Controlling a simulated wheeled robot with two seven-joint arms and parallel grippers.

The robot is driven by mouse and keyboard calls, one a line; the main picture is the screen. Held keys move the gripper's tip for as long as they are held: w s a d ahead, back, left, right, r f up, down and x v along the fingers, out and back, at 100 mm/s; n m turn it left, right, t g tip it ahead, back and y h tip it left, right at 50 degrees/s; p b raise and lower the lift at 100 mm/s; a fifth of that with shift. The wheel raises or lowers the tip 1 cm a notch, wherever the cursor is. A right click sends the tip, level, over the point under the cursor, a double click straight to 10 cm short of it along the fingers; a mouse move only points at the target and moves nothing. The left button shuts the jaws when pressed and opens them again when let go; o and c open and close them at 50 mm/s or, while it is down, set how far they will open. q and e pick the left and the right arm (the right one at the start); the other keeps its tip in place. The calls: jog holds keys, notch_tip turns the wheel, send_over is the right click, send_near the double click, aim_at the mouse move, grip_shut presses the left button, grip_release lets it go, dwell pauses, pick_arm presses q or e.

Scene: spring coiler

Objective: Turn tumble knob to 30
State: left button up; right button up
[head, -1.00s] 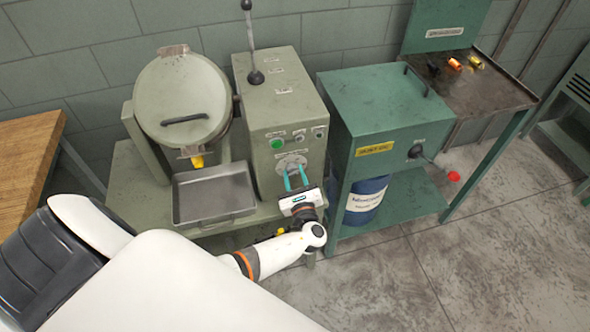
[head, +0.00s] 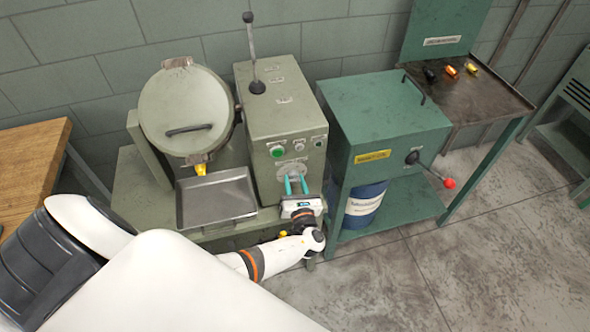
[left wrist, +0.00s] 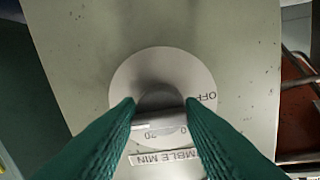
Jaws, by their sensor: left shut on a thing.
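The tumble knob (left wrist: 160,103) sits in the middle of a round pale dial plate (left wrist: 188,72) on the front of the grey-green control box (head: 277,118). My left gripper (head: 295,184) is at the dial in the head view. Its teal fingers (left wrist: 158,106) are shut on the knob from both sides. The fingers hide part of the scale, and I cannot tell the knob's exact setting. My right gripper is not in view.
A green button (head: 277,151) and a long lever (head: 252,50) are on the control box. A round drum (head: 186,105) and a metal tray (head: 215,200) stand to its left. A green cabinet (head: 385,110) with a red-tipped crank (head: 449,183) stands close on the right.

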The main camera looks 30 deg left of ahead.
pick_arm(q)
jog(key=shift+s+f, duration=0.15)
jog(key=shift+f, duration=0.1)
jog(key=o, duration=0.9)
jog(key=shift+o, duration=0.2)
jog(key=shift+r, duration=0.15)
jog(key=b+v, duration=0.1)
jog(key=v, duration=1.1)
